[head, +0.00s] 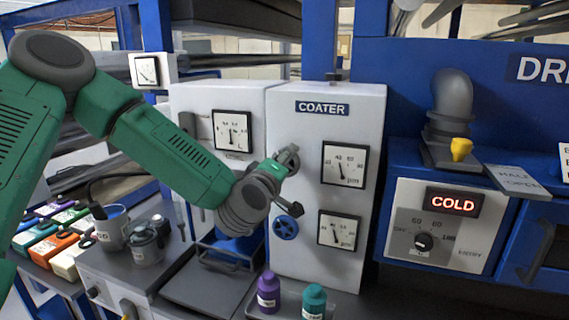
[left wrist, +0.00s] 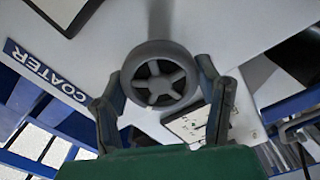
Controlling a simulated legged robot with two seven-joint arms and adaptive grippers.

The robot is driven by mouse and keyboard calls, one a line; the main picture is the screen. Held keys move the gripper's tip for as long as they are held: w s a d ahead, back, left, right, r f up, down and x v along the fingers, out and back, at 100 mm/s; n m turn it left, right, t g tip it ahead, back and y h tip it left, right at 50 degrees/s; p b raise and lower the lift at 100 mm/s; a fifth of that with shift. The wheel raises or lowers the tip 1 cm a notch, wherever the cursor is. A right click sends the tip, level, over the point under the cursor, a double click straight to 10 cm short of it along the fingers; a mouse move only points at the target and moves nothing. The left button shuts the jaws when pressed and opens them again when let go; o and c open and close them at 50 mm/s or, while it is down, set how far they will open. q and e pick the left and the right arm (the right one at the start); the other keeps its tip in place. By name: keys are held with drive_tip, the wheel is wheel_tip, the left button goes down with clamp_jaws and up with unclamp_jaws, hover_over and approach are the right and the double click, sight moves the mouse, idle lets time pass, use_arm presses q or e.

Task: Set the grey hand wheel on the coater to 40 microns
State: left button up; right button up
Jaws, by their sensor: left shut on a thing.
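The white coater cabinet (head: 300,130) stands in the middle of the head view under a COATER sign (head: 322,108). The grey hand wheel (left wrist: 160,82) is spoked and fills the middle of the left wrist view. My left gripper (head: 283,172) is at the cabinet's front and hides the wheel in the head view. Its two fingers are closed on opposite sides of the rim. An upper dial (head: 344,165) marked in µm sits right of the gripper; its needle leans up and left, but its exact reading is too small to tell. My right gripper is not in view.
A blue hand wheel (head: 285,228) and a lower dial (head: 340,230) sit below on the cabinet. A purple bottle (head: 268,292) and a teal bottle (head: 314,302) stand in front. A panel showing COLD (head: 453,201) is at the right. Grey pots (head: 146,243) stand at left.

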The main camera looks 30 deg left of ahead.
use_arm(q)
drive_tip(key=shift+s+f, duration=0.15)
drive_tip(key=shift+f, duration=0.4)
drive_tip(key=o, duration=1.2)
drive_tip(key=shift+r, duration=0.15)
drive_tip(key=shift+d+r, duration=0.1)
drive_tip(key=v, duration=0.7)
drive_tip(key=shift+s, duration=0.1)
